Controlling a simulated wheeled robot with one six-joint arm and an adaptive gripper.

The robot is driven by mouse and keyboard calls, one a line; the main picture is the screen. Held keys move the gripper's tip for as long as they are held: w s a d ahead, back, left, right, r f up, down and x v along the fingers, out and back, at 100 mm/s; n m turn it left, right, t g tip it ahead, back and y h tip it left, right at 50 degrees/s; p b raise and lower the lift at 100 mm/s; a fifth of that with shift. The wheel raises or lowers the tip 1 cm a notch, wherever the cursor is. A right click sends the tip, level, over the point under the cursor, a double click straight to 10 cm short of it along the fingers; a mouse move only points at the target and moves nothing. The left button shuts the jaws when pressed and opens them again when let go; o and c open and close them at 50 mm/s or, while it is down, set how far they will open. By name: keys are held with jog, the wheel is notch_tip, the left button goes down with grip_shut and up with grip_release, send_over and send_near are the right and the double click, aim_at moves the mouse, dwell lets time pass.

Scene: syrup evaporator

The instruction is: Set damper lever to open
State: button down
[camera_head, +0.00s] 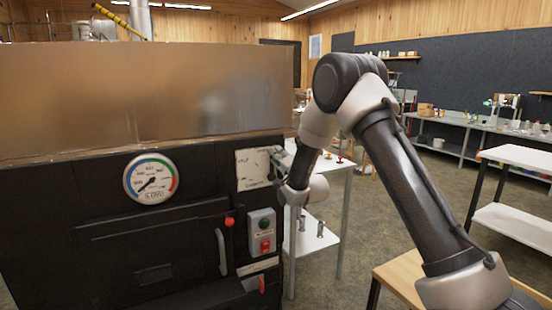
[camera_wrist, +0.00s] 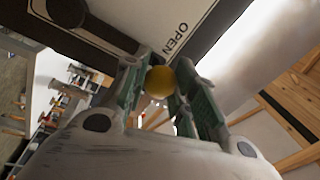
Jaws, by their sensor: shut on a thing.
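The damper lever's yellow ball knob (camera_wrist: 159,82) sits between the two green-padded fingers of my gripper (camera_wrist: 165,66) in the wrist view. My gripper is shut on this knob. The lever's dark bar (camera_wrist: 108,42) runs from a round dark pivot (camera_wrist: 67,11) at the upper left towards the knob. The word OPEN is printed on the pale plate (camera_wrist: 148,15), just above and right of the knob.
A white table (camera_head: 328,163) stands close behind my wrist. Open floor lies further right.

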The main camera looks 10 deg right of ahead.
jog(key=shift+d, duration=0.1)
dwell(0.3)
jog(key=c, duration=1.1)
grip_release()
jog(key=v, duration=1.2)
